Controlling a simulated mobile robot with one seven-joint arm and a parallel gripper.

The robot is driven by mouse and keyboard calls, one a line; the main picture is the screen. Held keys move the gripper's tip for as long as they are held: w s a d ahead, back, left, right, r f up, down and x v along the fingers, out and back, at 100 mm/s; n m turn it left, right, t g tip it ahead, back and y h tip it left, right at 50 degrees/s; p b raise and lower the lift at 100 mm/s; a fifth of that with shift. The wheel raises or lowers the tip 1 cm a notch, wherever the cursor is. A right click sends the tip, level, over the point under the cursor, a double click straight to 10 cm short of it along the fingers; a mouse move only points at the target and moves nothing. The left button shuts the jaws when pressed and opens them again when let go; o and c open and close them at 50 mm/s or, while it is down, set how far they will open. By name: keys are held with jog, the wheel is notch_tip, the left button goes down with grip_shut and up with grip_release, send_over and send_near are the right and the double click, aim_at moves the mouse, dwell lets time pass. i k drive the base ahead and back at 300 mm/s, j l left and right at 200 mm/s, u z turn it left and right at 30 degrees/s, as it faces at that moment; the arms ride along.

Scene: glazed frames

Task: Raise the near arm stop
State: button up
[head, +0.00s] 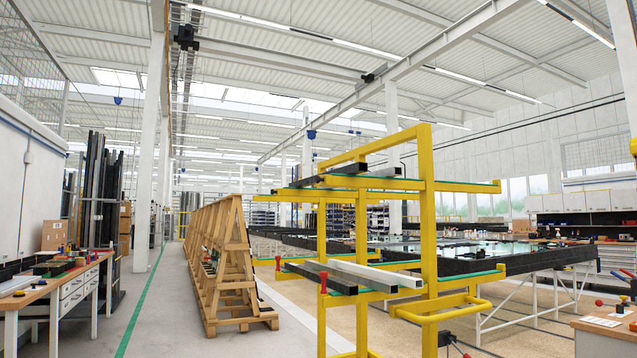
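A yellow cantilever rack (429,215) stands in front of me, slightly right of centre. Its arms carry green strips (470,281). Dark and pale profiles (375,275) lie on the lower arms, and dark bars (345,182) lie on the upper ones. My gripper is not in view.
A wooden A-frame (228,270) stands left of the rack, with open floor (165,315) beside it. A workbench (60,285) with drawers is at left. A large dark-edged table (540,258) stands behind right.

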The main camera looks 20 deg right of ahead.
aim_at(320, 180)
jog(key=i+z, duration=0.3)
jog(key=z, duration=0.15)
jog(key=i+z, duration=0.25)
jog(key=z, duration=0.2)
jog(key=i+j+z, duration=0.3)
jog(key=i+j, duration=0.45)
jog(key=i, duration=0.15)
jog(key=i+j, duration=0.55)
jog(key=i, duration=0.1)
